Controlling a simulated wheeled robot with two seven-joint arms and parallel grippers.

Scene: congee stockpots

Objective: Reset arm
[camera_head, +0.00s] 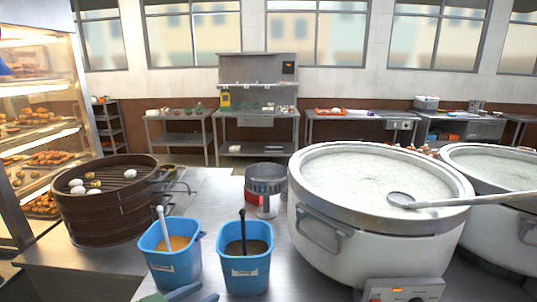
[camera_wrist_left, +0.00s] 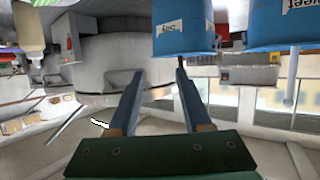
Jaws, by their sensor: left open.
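My left gripper (camera_head: 197,293) shows at the bottom edge of the head view, only its blue-green finger parts in sight. It is low in front of two blue buckets, the left one (camera_head: 172,270) and the right one (camera_head: 245,272). In the left wrist view, which looks upside down, the gripper (camera_wrist_left: 160,72) has its two fingers spread with nothing between them. Blue buckets also show there, one at the top middle (camera_wrist_left: 183,30) and one at the top right (camera_wrist_left: 281,22). My right gripper is not in view.
A dark round steamer (camera_head: 105,220) with white buns stands left on the steel counter (camera_head: 215,190). A large white stockpot (camera_head: 375,230) stands right, a ladle (camera_head: 430,202) across its rim. A second stockpot (camera_head: 500,220) is beyond. A glass food cabinet (camera_head: 40,130) borders the left.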

